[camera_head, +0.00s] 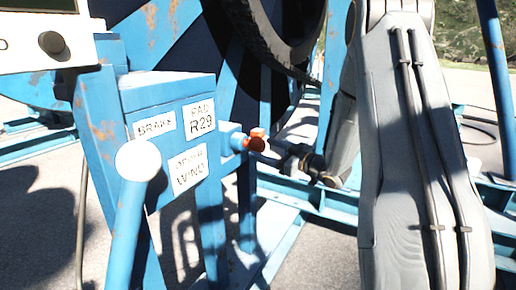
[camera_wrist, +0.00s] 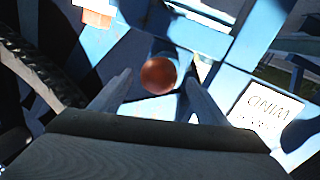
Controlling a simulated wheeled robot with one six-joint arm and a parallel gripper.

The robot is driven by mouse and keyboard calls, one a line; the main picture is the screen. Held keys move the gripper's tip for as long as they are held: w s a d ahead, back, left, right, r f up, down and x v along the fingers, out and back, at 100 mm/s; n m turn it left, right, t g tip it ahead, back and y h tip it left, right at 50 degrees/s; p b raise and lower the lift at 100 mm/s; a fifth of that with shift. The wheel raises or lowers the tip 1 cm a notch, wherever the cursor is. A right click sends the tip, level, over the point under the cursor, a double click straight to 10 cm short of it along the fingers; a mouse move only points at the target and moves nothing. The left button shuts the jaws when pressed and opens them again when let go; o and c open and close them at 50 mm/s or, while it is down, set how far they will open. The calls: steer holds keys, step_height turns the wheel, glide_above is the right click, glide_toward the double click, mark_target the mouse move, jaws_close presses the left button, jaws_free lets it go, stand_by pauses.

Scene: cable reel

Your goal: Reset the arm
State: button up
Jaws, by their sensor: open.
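My arm (camera_head: 412,150), grey with dark cables along it, fills the right of the head view and bends down to my gripper. My gripper (camera_wrist: 158,82) is open in the wrist view, with one finger on each side of a round orange-red knob (camera_wrist: 158,75). I cannot tell whether the fingers touch it. In the head view the knob (camera_head: 256,141) sticks out from the right side of a blue control box (camera_head: 170,97). The dark end of my gripper is just right of it, with its fingertips hard to make out.
A blue lever with a white ball (camera_head: 138,160) stands in front of the box, which bears white labels, one reading BRAKE. A large dark reel rim (camera_head: 275,40) and blue frame beams (camera_head: 490,70) surround my arm. Grey ground shows at lower left.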

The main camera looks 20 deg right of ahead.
steer(key=shift+v, duration=1.15)
steer(key=shift+w+a+m+h+p, duration=0.3)
steer(key=shift+w+m+h, duration=0.1)
steer(key=shift+h, duration=0.4)
steer(key=shift+a+f+m+g+h+p, duration=0.15)
steer(key=shift+m+g+h, duration=0.1)
steer(key=shift+h, duration=0.2)
steer(key=shift+a+m+g+h+p, duration=0.15)
steer(key=shift+g+h, duration=0.1)
steer(key=shift+h, duration=0.2)
steer(key=s+a+f+m+g+h+p, duration=0.1)
steer(key=s+a+g, duration=0.3)
steer(key=s, duration=0.8)
steer(key=s+a+f+m+g+h+p, duration=0.1)
steer(key=s+g, duration=0.5)
steer(key=s, duration=0.6)
steer(key=s+a+f+m+g+h+p, duration=0.1)
steer(key=s+a+m+g+h+p, duration=0.2)
steer(key=s+a, duration=0.4)
steer(key=s+m+g, duration=0.1)
steer(key=s, duration=0.4)
steer(key=shift+a+g, duration=0.4)
